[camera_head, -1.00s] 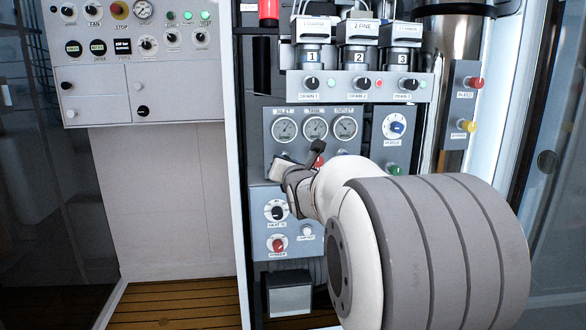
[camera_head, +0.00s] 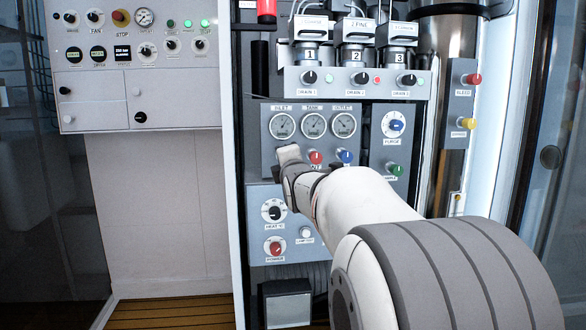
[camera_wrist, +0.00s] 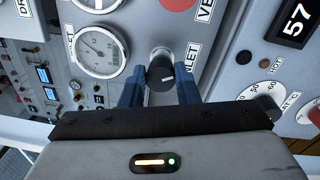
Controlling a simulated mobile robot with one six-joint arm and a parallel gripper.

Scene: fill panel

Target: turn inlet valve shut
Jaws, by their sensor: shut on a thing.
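The inlet valve is a black round knob (camera_wrist: 160,72) with a white mark line, on the grey panel beside a label ending in "LET". In the wrist view my gripper (camera_wrist: 160,88) has its two blue fingers on either side of this knob, shut on it. The inlet gauge also shows in the wrist view (camera_wrist: 101,50), left of the knob.
A red knob (camera_head: 316,157) and a blue knob (camera_head: 345,157) sit close to the right of my gripper. The heater dial (camera_head: 273,211) and a red power knob (camera_head: 274,248) are below. My arm covers part of the lower right panel.

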